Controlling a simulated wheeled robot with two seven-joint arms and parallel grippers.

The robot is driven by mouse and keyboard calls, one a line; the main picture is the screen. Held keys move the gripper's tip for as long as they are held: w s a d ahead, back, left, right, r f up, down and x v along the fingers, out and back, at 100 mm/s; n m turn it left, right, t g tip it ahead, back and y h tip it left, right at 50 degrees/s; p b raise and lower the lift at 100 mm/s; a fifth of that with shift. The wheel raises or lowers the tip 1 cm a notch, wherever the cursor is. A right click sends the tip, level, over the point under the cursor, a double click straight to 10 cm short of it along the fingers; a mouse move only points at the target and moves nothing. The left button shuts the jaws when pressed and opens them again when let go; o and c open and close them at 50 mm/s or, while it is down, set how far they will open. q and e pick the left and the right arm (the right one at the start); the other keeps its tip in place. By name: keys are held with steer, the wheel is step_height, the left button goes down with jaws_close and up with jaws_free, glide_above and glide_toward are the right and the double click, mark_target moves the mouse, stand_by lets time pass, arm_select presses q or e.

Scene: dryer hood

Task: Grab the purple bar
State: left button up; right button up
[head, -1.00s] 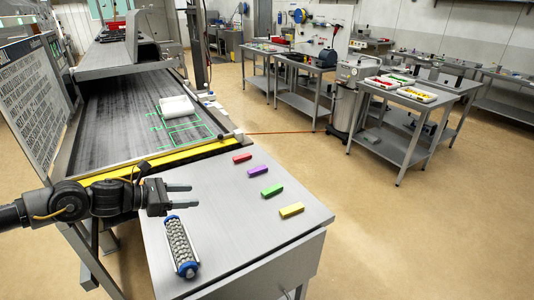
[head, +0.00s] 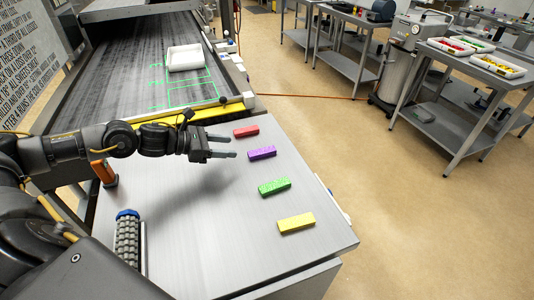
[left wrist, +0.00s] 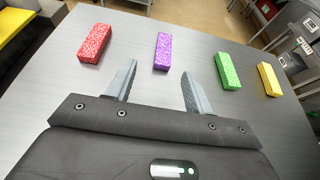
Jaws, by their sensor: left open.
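The purple bar (head: 262,153) lies flat on the grey table, between the red bar (head: 246,131) and the green bar (head: 274,187). My left gripper (head: 234,147) is open and empty, with its fingers pointing at the purple bar from the left. In the left wrist view the purple bar (left wrist: 162,51) lies ahead of the fingertips (left wrist: 158,72), roughly midway between them and apart from them. My right gripper is not in view.
The yellow bar (head: 296,224) lies nearest the front of the row. A roller with a blue end (head: 128,240) and an orange-handled item (head: 104,172) are on the table's left. The table (head: 205,240) is clear in the middle.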

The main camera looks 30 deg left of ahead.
mark_target(263, 151)
arm_select(q)
steer(key=shift+d+r, duration=0.15)
steer(key=shift+d, duration=0.05)
steer(key=p+x, duration=0.2)
steer(key=x, duration=0.2)
steer(key=shift+w+d, duration=0.15)
steer(key=shift+w, duration=0.1)
steer(key=shift+w+d+f, duration=0.15)
steer(key=shift+f, duration=0.15)
steer(key=shift+d+p, duration=0.1)
steer(key=shift+p, duration=0.2)
steer(key=p+x, duration=0.3)
steer(key=x, duration=0.1)
steer(key=shift+d, duration=0.25)
steer(key=shift+w+d+f, duration=0.15)
steer(key=shift+d+f, duration=0.1)
steer(key=shift+c, duration=1.2)
steer(key=c, duration=0.8)
steer(key=shift+c, duration=0.2)
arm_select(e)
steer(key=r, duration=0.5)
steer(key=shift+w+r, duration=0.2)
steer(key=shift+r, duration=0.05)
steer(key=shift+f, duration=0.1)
